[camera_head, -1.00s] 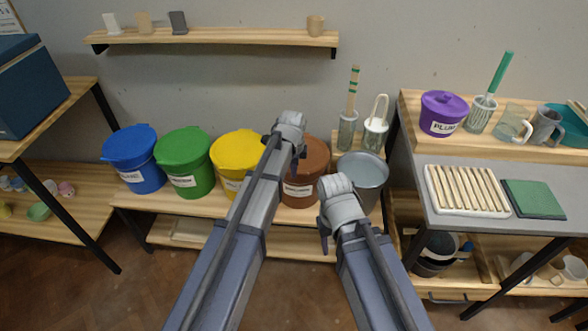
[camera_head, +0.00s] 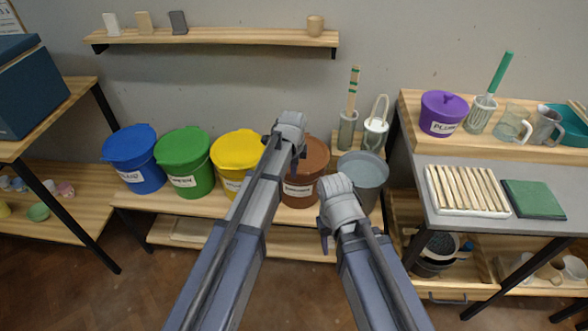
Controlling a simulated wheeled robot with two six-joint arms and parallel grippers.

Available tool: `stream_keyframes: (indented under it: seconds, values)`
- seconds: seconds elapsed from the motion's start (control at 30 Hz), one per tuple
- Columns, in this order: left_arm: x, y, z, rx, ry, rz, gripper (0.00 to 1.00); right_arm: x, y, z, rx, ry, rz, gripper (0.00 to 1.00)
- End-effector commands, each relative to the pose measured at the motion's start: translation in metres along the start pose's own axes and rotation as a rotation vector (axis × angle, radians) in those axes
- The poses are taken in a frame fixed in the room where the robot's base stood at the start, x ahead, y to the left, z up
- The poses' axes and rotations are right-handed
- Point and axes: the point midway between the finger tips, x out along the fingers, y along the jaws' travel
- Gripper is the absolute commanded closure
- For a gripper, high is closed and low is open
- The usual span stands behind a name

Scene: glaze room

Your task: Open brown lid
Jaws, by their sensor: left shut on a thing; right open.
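The brown bucket (camera_head: 300,192) stands on the low wooden bench, between the yellow bucket and a grey one. Its brown lid (camera_head: 316,151) is on top, partly hidden behind my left arm. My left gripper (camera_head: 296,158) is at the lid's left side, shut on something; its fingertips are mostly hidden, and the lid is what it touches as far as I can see. My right gripper (camera_head: 324,236) is open and empty, in front of and below the grey bucket.
Blue (camera_head: 135,158), green (camera_head: 185,161) and yellow (camera_head: 233,157) lidded buckets stand in a row to the left. The grey bucket (camera_head: 362,172) is close on the right. A grey-topped table (camera_head: 450,211) stands further right. A wall shelf (camera_head: 215,36) hangs above.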

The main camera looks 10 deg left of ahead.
Motion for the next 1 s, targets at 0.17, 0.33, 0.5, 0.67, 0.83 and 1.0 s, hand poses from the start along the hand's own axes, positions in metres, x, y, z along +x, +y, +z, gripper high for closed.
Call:
stream_keyframes:
  seconds: [0.17,0.33,0.5,0.67,0.83,1.0]
  values:
    - [-0.005,-0.003,0.000,0.000,0.000,0.013,1.00,-0.006,0.001,0.000,0.000,0.000,0.000,0.50]
    - [-0.023,-0.015,-0.001,0.000,0.001,0.072,1.00,-0.028,0.003,0.002,0.000,0.000,0.000,0.50]
    - [-0.050,-0.034,-0.001,0.000,0.001,0.183,1.00,-0.060,0.006,0.004,0.001,0.000,0.000,0.50]
    - [-0.075,-0.049,-0.001,0.000,0.001,0.252,1.00,-0.087,0.008,0.005,0.001,0.000,0.000,0.50]
    - [-0.095,-0.072,-0.001,0.000,0.000,0.247,1.00,-0.111,0.011,0.006,0.001,0.000,0.000,0.50]
    - [-0.108,-0.093,-0.001,0.000,0.001,0.243,1.00,-0.127,0.012,0.007,0.001,0.000,0.000,0.50]
